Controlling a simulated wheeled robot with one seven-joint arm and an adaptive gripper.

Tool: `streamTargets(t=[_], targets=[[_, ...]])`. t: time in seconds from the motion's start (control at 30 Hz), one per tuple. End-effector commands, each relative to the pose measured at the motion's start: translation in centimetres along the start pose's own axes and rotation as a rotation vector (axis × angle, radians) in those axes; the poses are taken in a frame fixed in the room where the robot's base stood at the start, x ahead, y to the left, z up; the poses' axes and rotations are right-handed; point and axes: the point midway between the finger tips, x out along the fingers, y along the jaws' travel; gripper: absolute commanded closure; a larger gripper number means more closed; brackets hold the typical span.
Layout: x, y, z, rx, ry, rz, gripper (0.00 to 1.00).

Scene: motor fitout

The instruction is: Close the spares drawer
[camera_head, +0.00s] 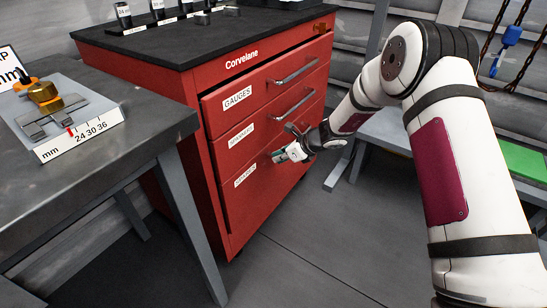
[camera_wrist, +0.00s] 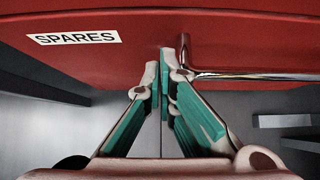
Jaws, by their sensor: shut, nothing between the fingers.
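The spares drawer (camera_head: 243,202) is the lowest drawer of the red cabinet, and its front looks about level with the drawers above. I cannot tell whether a small gap remains behind it. Its front (camera_wrist: 130,62) fills the upper wrist view, with the SPARES label (camera_wrist: 77,38) at left and the chrome bar handle (camera_wrist: 255,76) at right. My gripper (camera_head: 279,156) is in front of this drawer and hides its handle in the head view. In the wrist view my gripper's fingertips (camera_wrist: 168,70) are together and empty, at or very near the front, just left of the handle's end.
The red cabinet (camera_head: 206,78) has a dark top bearing small labelled parts. A grey workbench (camera_head: 150,120) with a gauge stand stands close at left. A pale bench (camera_head: 388,128) with a green panel is at right. The floor before the cabinet is clear.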

Motion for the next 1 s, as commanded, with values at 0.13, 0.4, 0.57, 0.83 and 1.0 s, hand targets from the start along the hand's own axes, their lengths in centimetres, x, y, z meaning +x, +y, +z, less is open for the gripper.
streamTargets(t=[0.13, 0.4, 0.57, 0.83, 1.0], targets=[[-3.4, -0.4, -0.1, 0.001, 0.000, -0.002, 1.00], [-8.5, -0.4, -0.3, 0.001, 0.002, -0.002, 1.00], [-10.0, -0.3, -0.4, 0.000, 0.002, 0.000, 1.00], [-11.1, -0.1, 0.2, -0.028, 0.000, 0.003, 1.00], [-15.3, 2.0, 3.4, -0.225, -0.009, 0.038, 1.00]])
